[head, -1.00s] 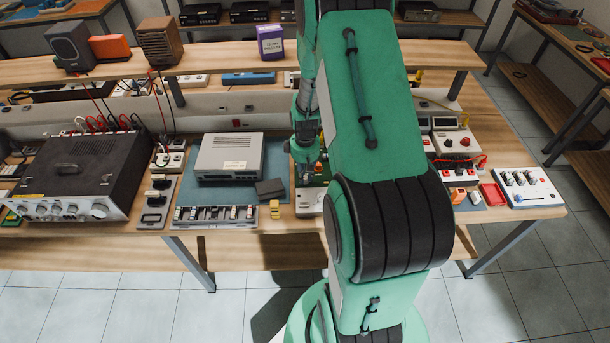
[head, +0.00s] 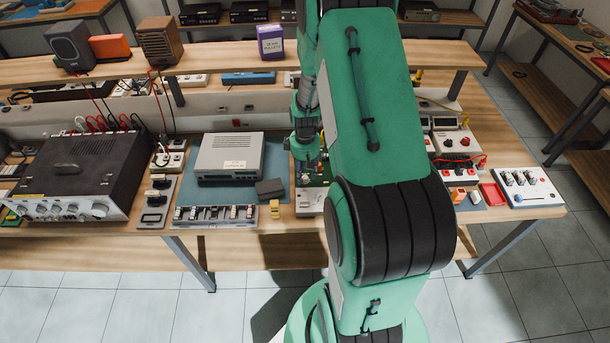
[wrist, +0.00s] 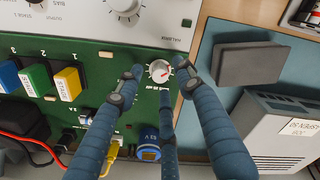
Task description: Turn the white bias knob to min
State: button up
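In the wrist view, a small round white knob (wrist: 159,71) with a red pointer mark sits on a green circuit board (wrist: 105,62). The pointer is toward the upper right of the picture. Small print beside the knob is too blurred to read surely. My gripper (wrist: 160,76) is open, with blue-grey fingers on the left and right of the knob and another below it. Gaps show between the side fingers and the knob; contact is not visible. In the head view, my gripper (head: 309,163) is over the board, and my arm hides much of this area.
A white panel with a larger knob (wrist: 125,5) borders the board. Yellow, green and blue switches (wrist: 68,84) stand left of my fingers. A dark block (wrist: 250,64) and a grey box (wrist: 280,125) lie to the right on a blue mat (wrist: 212,50).

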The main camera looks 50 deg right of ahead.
aim_at(304, 177)
notch_tip(304, 177, up, 11)
dwell(0.5)
jog(key=shift+f, duration=0.1)
dwell(0.4)
jog(key=a+r+t, duration=0.2)
jog(key=a+r, duration=1.6)
jog(key=r, duration=0.2)
jog(key=s+a+r+t, duration=0.1)
jog(key=s+a+r, duration=0.4)
jog(key=s+a, duration=0.2)
jog(key=s+a+r+m+t+b, duration=0.1)
jog(key=s+a+r+t, duration=0.1)
jog(key=s+a+r, duration=0.3)
jog(key=s+a, duration=0.3)
jog(key=a, duration=0.1)
jog(key=shift+s+a+r+t, duration=0.2)
jog(key=shift+a+t, duration=0.1)
jog(key=shift+a, duration=0.1)
